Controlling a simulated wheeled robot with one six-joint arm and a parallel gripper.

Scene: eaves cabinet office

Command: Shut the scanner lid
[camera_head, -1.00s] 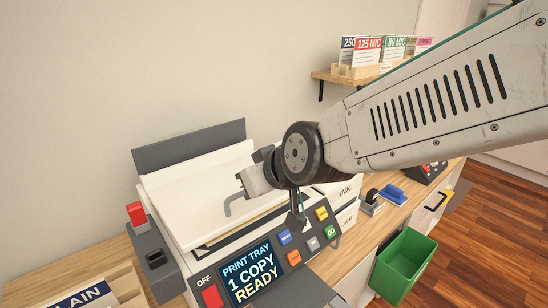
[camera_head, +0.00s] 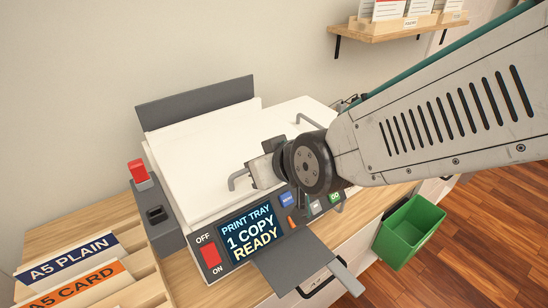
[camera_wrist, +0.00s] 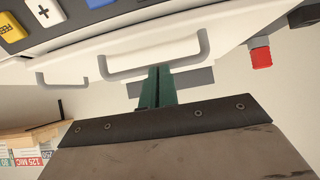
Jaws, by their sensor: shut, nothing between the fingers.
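The scanner's white lid (camera_head: 205,145) lies low and almost flat on the machine in the head view, with a bent handle (camera_head: 238,181) at its front edge. No open gap shows along the visible front edge; the part behind my arm is hidden. In the wrist view a handle (camera_wrist: 152,66) is just beyond the fingertips. My gripper (camera_wrist: 157,72) is shut and empty, its teal fingers overlapping the handle in the picture; I cannot tell if they touch. In the head view my wrist is over the lid's front right and hides the fingers.
An upright dark grey panel (camera_head: 195,102) stands behind the lid. The control panel's display (camera_head: 250,232) reads ready, and a grey tray (camera_head: 312,262) juts out in front. A second handle (camera_head: 308,121) is at the right. A green bin (camera_head: 411,232) is lower right; paper holders (camera_head: 75,262) stand left.

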